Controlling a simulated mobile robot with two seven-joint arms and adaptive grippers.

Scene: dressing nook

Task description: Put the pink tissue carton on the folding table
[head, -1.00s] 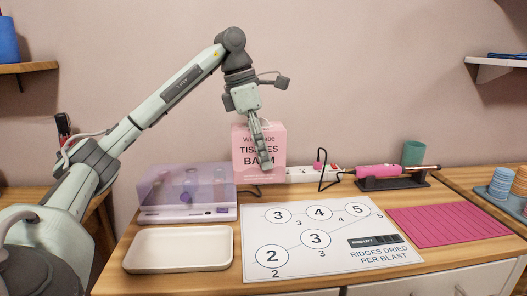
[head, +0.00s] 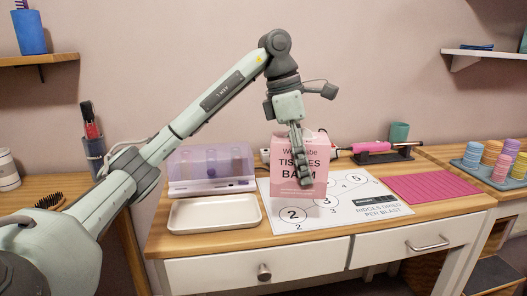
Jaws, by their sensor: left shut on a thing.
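The pink tissue carton (head: 284,182) is upright, with dark lettering on its front. My left gripper (head: 306,180) is shut on it from above, with a finger down the front face that covers part of the lettering. I cannot tell whether the carton's base is clear of the mat. No folding table can be made out in the head view. My right gripper is not in view.
The wooden dresser (head: 240,241) has two drawers. It bears a white tray (head: 222,226), a purple clear-lidded case (head: 180,172), a pink mat (head: 432,188) and a pink hot tool (head: 368,147) on a dark stand. A tray of coloured rolls (head: 468,164) is at right.

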